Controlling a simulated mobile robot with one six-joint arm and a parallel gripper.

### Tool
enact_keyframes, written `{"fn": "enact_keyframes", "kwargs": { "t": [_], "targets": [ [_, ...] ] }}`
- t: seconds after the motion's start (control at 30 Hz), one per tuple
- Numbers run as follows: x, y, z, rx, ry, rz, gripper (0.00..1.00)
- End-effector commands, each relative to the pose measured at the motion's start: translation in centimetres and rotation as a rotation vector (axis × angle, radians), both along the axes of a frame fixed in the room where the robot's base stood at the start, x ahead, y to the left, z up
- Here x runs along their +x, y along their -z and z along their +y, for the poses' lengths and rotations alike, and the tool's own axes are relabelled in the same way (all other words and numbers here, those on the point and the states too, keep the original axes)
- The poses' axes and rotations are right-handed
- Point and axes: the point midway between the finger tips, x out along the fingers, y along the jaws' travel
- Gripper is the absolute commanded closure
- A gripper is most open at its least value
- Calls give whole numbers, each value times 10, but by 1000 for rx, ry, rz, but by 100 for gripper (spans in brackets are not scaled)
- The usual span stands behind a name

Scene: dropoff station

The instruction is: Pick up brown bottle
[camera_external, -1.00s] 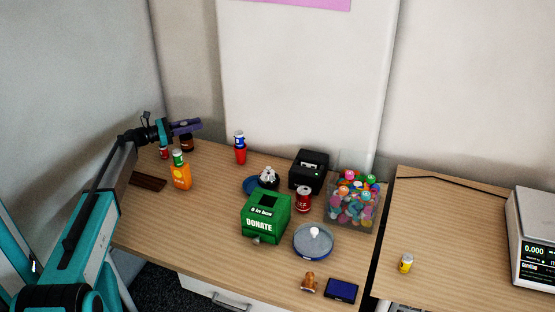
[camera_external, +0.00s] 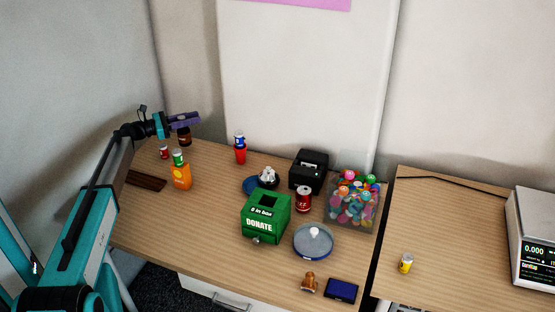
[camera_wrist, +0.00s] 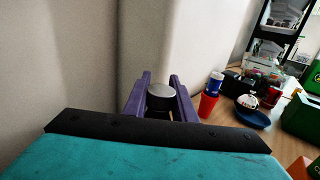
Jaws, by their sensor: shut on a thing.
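The brown bottle (camera_external: 184,138) is a small dark bottle at the back left of the wooden desk. My gripper (camera_external: 187,119) is shut on it from above, and the bottle hangs upright just under the purple fingers, seemingly a little above the desk. In the wrist view, the bottle's round grey lid (camera_wrist: 161,91) sits between the two fingers of my gripper (camera_wrist: 160,78). The fingers and lid hide most of its body there.
A red cup (camera_external: 240,155) with a blue can is to the right. A green donation box (camera_external: 266,218) stands mid-desk. The wall is close behind.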

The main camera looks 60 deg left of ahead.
Motion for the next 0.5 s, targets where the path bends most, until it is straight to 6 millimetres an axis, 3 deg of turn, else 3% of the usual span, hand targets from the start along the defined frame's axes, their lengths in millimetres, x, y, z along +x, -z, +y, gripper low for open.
{"fn": "enact_keyframes", "kwargs": {
  "t": [0.5],
  "targets": [
    [-40, -6, -58, 0, 0, -1, 100]
  ]
}}
